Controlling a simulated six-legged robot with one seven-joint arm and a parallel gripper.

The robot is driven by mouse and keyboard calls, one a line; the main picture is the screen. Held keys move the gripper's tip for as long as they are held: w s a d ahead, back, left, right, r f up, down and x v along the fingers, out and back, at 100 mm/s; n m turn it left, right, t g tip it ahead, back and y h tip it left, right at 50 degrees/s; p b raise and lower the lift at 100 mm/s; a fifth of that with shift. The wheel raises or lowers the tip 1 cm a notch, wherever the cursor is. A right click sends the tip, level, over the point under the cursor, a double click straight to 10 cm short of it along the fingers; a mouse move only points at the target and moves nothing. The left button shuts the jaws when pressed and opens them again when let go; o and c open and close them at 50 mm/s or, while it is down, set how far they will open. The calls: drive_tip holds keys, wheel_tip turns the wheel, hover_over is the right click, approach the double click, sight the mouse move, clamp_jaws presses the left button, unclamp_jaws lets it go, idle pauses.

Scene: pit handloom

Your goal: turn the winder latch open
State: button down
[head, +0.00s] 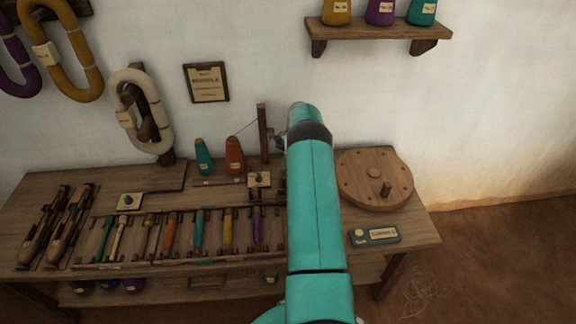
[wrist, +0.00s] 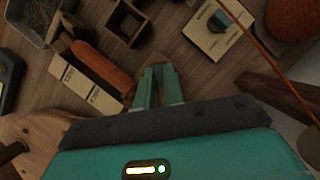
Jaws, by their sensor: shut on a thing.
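In the wrist view an orange lever (wrist: 102,64), which I take for the winder latch, lies slanted from a wooden pivot, with two cream label plates (wrist: 75,84) beside it. My gripper (wrist: 160,70) is closed at the lever's lower right end. The fingers hide the exact contact. In the head view my teal arm reaches over the bench and hides the latch and the gripper.
A round wooden disc (head: 375,180) with a peg lies at the bench's right. Close to the gripper are a cream plate with a teal knob (wrist: 221,20), a wooden box (wrist: 126,20) and a taut orange thread (wrist: 255,40). Bobbins (head: 199,228) fill a rack at left.

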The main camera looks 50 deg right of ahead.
drive_tip(key=n+g, duration=0.1)
drive_tip(key=n, duration=0.2)
drive_tip(key=shift+w+n+h, duration=0.15)
drive_tip(key=shift+n+h, duration=0.15)
drive_tip(key=shift+n, duration=0.1)
drive_tip(key=shift+n+g+h, duration=0.6)
drive_tip(key=shift+n+g, duration=0.2)
drive_tip(key=shift+n, duration=1.1)
drive_tip(key=c, duration=1.5)
unclamp_jaws()
drive_tip(key=shift+w+r, duration=0.1)
drive_tip(key=shift+r, duration=0.05)
drive_tip(key=v, duration=0.7)
drive_tip(key=shift+r, duration=0.1)
